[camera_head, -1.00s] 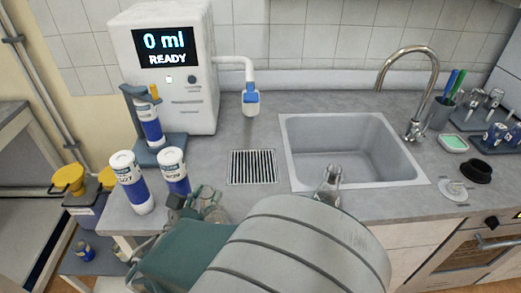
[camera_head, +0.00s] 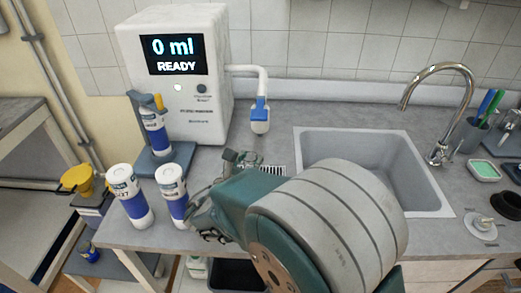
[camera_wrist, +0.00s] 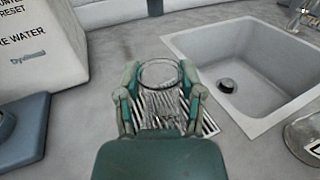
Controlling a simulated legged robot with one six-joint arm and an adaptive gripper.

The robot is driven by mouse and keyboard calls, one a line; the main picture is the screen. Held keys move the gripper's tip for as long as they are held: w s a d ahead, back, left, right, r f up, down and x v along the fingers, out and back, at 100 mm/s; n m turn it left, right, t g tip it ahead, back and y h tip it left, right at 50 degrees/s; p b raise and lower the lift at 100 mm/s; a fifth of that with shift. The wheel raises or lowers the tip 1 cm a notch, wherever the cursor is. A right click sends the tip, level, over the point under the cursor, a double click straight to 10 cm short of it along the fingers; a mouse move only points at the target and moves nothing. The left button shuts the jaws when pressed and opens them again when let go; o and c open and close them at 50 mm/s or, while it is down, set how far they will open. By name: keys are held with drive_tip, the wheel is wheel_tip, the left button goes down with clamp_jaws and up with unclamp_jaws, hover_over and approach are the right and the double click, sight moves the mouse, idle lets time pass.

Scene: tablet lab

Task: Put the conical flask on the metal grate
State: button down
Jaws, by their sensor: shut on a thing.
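In the wrist view my gripper (camera_wrist: 160,100) is shut on a clear glass vessel, which I take for the conical flask (camera_wrist: 160,74). Its round outline shows between the fingers, but its full shape is hard to make out. The metal grate (camera_wrist: 208,122) shows behind and through the glass. Whether the flask touches the grate, I cannot tell. In the head view my gripper (camera_head: 243,160) is over the counter at the grate (camera_head: 278,169), which my arm mostly covers.
The sink (camera_head: 432,190) lies right of the grate. Another glass vessel (camera_wrist: 305,140) stands by its front edge. The water dispenser (camera_head: 185,110) reads "0 ml READY"; its nozzle (camera_head: 259,115) hangs behind the grate. Two white-and-blue bottles (camera_head: 130,195) (camera_head: 173,195) stand at left.

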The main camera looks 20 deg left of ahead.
drive_tip(key=w, duration=0.4)
drive_tip(key=w+f, duration=0.1)
drive_tip(key=w, duration=0.1)
drive_tip(key=shift+w+d+f, duration=0.15)
drive_tip(key=shift+d+f, duration=0.1)
drive_tip(key=shift+d, duration=0.15)
drive_tip(key=shift+f, duration=0.15)
drive_tip(key=shift+c, duration=1)
unclamp_jaws()
